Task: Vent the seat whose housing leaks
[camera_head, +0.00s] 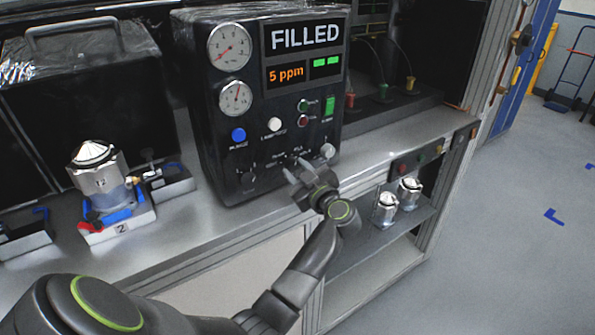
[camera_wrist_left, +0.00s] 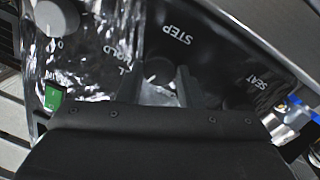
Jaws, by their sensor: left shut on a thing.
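The black tester (camera_head: 270,105) shows "FILLED" and "5 ppm" on its display (camera_head: 305,52). My left gripper (camera_head: 305,178) is at the lower front of its panel. In the left wrist view my left gripper (camera_wrist_left: 160,85) is shut on a dark knob (camera_wrist_left: 158,70) by the "STEP" label. A second dark knob (camera_wrist_left: 240,95) sits by the "SEAT" label. The knob settings are unclear. A metal housing (camera_head: 100,180) with a conical top stands upright in the seat marked 2 (camera_head: 120,230). My right gripper is not in view.
Other seats flank it, one at the left (camera_head: 22,240) and one at the right (camera_head: 165,182), with no housing seen in them. Two housings (camera_head: 386,208) (camera_head: 410,192) stand on a lower shelf at the right. Small coloured buttons (camera_head: 420,160) line the bench front.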

